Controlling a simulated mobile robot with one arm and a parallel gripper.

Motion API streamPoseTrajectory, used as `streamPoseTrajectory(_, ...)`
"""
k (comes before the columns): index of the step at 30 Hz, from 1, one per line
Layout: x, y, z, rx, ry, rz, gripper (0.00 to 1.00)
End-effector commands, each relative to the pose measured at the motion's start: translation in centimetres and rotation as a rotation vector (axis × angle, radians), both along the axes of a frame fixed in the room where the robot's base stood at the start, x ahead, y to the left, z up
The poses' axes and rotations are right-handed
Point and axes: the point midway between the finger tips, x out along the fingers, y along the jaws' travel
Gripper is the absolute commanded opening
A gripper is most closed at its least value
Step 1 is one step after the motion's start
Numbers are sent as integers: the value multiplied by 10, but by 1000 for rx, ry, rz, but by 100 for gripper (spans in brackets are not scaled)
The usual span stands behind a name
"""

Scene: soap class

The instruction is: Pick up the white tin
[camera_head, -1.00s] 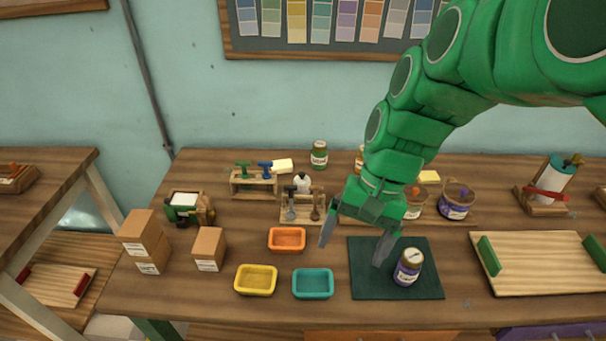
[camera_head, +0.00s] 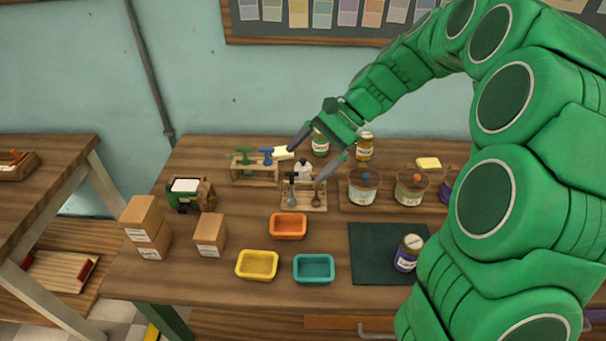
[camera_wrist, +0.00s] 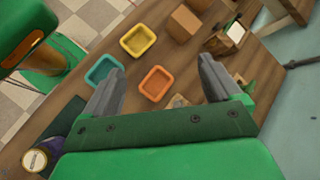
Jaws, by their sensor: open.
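A pale tin (camera_head: 363,190) with a whitish body and brown rim stands on the wooden table, right of the jaws in the head view; it looks the most like the white tin. A small white rounded container (camera_head: 303,169) stands behind the tool rack, partly hidden, between or behind the fingertips. My gripper (camera_head: 306,165) is open and empty, above the back middle of the table. In the wrist view its two fingers (camera_wrist: 160,66) are spread apart, and neither white thing can be made out.
Another tin (camera_head: 410,188) stands right of the pale one. A tool rack (camera_head: 304,201) and jars (camera_head: 364,147) are close to the gripper. Orange (camera_head: 288,227), yellow (camera_head: 257,265) and teal (camera_head: 314,269) trays lie in front. A purple jar (camera_head: 407,254) stands on the dark mat.

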Motion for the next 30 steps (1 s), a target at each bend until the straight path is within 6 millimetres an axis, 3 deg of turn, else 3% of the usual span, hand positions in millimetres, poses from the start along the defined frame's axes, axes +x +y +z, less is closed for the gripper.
streamPoseTrajectory(14,97,3,-44,115,176,-209,91)
streamPoseTrajectory(30,192,-23,-119,205,367,-445,91)
